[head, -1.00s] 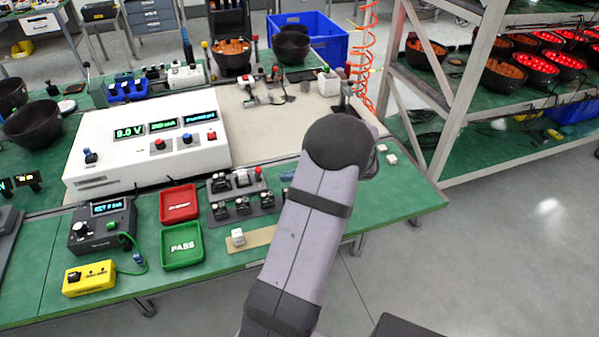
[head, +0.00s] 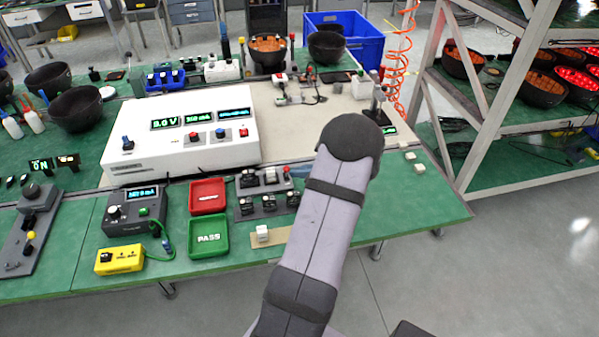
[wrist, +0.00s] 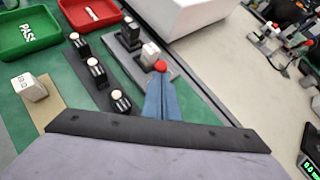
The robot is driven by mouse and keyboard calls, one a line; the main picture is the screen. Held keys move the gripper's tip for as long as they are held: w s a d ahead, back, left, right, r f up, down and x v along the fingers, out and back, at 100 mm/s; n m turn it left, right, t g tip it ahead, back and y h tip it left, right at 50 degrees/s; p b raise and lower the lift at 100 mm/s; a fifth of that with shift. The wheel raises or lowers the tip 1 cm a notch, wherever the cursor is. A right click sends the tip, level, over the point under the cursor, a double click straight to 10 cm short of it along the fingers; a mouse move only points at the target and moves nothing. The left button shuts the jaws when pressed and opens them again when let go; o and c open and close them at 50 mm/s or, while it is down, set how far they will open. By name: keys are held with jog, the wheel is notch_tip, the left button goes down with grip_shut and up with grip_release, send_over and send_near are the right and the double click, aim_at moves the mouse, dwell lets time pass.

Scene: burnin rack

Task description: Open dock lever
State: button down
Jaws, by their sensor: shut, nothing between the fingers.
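The dock (wrist: 133,62) is a dark grey plate in the wrist view, with a pale block (wrist: 149,54) and a small black part on it. The lever's red ball knob (wrist: 161,66) is at its near end. In the head view the red knob (head: 286,169) shows at the right end of the dock, just left of my arm. My gripper (wrist: 161,78) has its blue fingers shut and empty, with the tips right at the red knob. I cannot tell whether they touch it. The lever's shaft is hidden. In the head view my arm hides the gripper.
A dark strip with several small black parts (wrist: 96,72) lies beside the dock. A white cube (head: 262,233) sits on a tan board. Red (head: 207,209) and green (head: 208,250) trays lie left of it. The white power supply (head: 225,150) stands behind.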

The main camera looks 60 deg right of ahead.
jog(key=shift+r+p, duration=0.15)
jog(key=shift+p, duration=0.15)
jog(key=shift+w+r+p, duration=0.1)
jog(key=shift+r+p, duration=0.05)
jog(key=shift+p, duration=0.2)
jog(key=shift+d, duration=0.15)
jog(key=shift+w+d+r+g+y+p, duration=0.2)
jog(key=shift+g+y+p, duration=0.3)
jog(key=shift+p, duration=1)
jog(key=w+d+p, duration=0.1)
jog(key=w+d+r+m+g+p, duration=0.1)
jog(key=p, duration=0.1)
jog(key=shift+w+d+y, duration=0.2)
jog(key=shift+w+y, duration=0.15)
jog(key=shift+y, duration=0.05)
jog(key=shift+r, duration=0.15)
jog(key=shift+r+p, duration=0.6)
jog(key=shift+r, duration=0.05)
